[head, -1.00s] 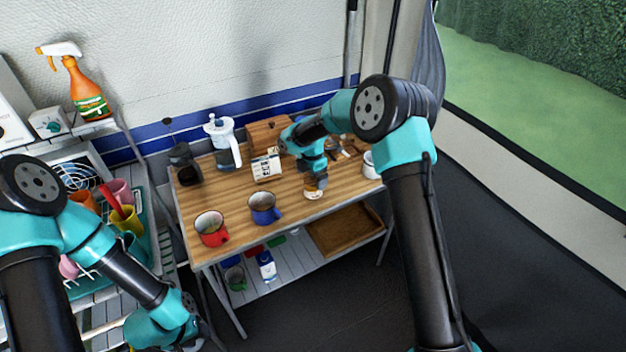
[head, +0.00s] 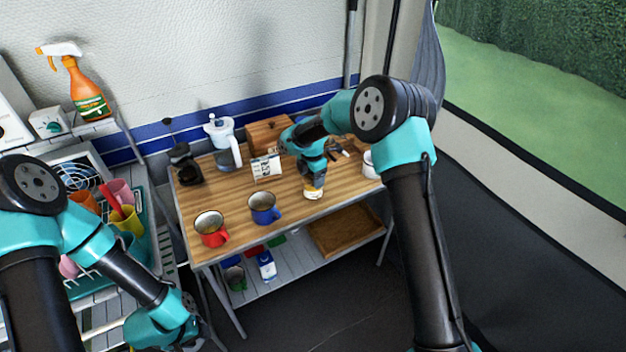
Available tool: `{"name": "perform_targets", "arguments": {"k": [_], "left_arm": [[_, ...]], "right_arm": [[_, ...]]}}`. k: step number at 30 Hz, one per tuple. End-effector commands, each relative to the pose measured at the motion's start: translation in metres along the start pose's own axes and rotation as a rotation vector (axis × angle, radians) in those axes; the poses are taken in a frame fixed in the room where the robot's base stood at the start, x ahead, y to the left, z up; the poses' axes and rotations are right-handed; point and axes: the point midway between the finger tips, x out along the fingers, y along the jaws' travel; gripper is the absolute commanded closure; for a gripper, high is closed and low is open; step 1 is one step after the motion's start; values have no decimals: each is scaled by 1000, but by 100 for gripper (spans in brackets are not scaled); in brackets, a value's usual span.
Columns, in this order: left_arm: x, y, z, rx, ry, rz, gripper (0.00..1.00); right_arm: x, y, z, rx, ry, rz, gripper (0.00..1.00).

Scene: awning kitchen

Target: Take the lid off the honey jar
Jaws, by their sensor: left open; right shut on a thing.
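The honey jar (head: 313,193), small and amber with a pale band, stands on the wooden table near its front edge, right of the blue mug. My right gripper (head: 314,181) points down on the jar from above and is shut at its top, on the lid. The fingers hide most of the lid, and I cannot tell whether it is apart from the jar. My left gripper (head: 192,332) is low at the left, away from the table, open and empty; its fingers are hard to make out.
A blue mug (head: 264,208) and a red mug (head: 211,229) stand left of the jar. A white-lidded pitcher (head: 222,143), a small card (head: 266,166) and a wooden box (head: 268,134) are behind. A white mug (head: 369,164) is right, beside my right arm.

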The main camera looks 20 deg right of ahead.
Motion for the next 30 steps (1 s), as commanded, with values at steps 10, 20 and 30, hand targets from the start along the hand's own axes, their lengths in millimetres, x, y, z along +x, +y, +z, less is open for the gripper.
{"name": "perform_targets", "arguments": {"k": [10,20,30], "left_arm": [[0,0,0,0,0,0,57],[0,0,0,0,0,0,57],[0,0,0,0,0,0,57]], "right_arm": [[-1,0,0,0,0,1,53],[-25,0,0,0,-1,1,53],[-39,-24,-18,-3,0,-2,53]]}}
